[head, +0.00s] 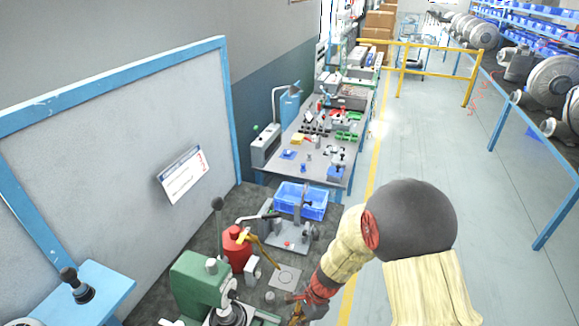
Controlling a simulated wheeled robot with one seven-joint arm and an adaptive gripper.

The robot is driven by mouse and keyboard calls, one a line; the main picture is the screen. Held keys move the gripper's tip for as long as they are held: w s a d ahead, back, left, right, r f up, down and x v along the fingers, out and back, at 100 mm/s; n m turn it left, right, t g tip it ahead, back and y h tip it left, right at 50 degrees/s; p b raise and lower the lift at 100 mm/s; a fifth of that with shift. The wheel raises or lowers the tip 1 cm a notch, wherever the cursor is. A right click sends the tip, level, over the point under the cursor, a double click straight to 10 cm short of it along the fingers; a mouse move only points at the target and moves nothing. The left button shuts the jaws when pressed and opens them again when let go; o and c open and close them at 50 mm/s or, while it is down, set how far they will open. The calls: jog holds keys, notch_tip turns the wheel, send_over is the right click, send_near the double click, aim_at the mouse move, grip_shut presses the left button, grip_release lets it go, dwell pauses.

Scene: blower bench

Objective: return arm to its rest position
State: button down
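My arm comes in from the lower right in the head view, with a dark grey joint and pale yellow covered links. It reaches down and left over the near end of the dark bench top (150,300). My gripper (296,308) is small and dark at the bottom middle, close to the right edge of the bench. Its fingers are partly cut off by the frame and too small to show whether they are open or holding anything.
A green press (195,285), a red can (237,247) and a grey fixture (287,236) stand left of my gripper. A blue bin (302,207) sits behind them. A cluttered workbench (340,178) stands farther back. The floor (430,135) to the right is open, up to a yellow railing (435,74).

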jog(key=s+d+r+n+t+h+b, duration=0.2)
jog(key=s+d+r+n+b, duration=0.3)
jog(key=r, duration=0.8)
jog(key=s+d+r+n+t+h+b, duration=0.2)
jog(key=s+d+r+n+t+b, duration=0.2)
jog(key=s+d+r+n, duration=0.5)
jog(key=s+d+r+b, duration=0.1)
jog(key=d+r+b, duration=0.1)
jog(key=d+r, duration=0.1)
jog(key=shift+s+d+r+t, duration=0.2)
jog(key=shift+d+r+t, duration=0.1)
jog(key=shift+r, duration=0.15)
jog(key=c, duration=2.6)
grip_release()
